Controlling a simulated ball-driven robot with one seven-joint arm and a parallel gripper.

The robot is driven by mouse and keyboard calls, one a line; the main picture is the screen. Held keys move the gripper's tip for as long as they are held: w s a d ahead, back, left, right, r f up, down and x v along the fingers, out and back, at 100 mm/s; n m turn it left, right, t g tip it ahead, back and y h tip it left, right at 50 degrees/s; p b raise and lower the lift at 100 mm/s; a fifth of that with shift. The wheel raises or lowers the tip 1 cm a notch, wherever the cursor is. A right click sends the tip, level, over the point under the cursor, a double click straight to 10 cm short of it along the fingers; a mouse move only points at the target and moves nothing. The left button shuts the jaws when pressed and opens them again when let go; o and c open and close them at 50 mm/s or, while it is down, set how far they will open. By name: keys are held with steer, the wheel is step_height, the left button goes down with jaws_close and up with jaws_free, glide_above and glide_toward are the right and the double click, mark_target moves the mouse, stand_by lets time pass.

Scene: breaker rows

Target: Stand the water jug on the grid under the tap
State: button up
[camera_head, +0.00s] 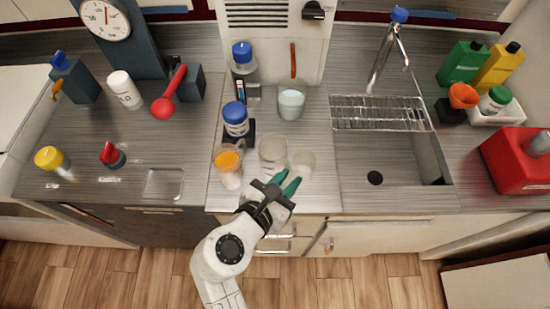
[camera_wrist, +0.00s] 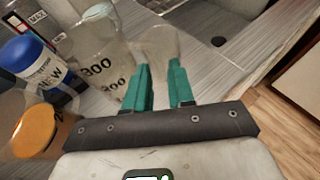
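My gripper (camera_head: 286,182) is low over the counter's front edge, its teal fingers apart. In the wrist view the gap between the fingertips (camera_wrist: 160,76) shows. A small clear glass vessel (camera_head: 303,163) stands just beyond the fingertips; it also shows in the wrist view (camera_wrist: 156,42). I cannot tell whether the fingers touch it. A larger clear beaker (camera_head: 272,152) marked 300 stands to its left. A pale, clear-walled vessel (camera_head: 291,103) stands farther back. I cannot tell which is the water jug. The wire grid (camera_head: 378,113) spans the back of the sink, under the tap (camera_head: 387,55), with nothing on it.
An orange-topped jar (camera_head: 229,168) and blue-lidded jar (camera_head: 236,120) stand left of the beaker. The sink basin (camera_head: 385,165) opens at right. A red canister (camera_head: 518,160) and bottles (camera_head: 463,63) stand beyond it. Counter between the vessels and sink is clear.

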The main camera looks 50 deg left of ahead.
steer(key=shift+w+a+f, duration=0.1)
steer(key=shift+w+f, duration=0.05)
steer(key=shift+w, duration=0.15)
steer(key=shift+c, duration=0.2)
jaws_close()
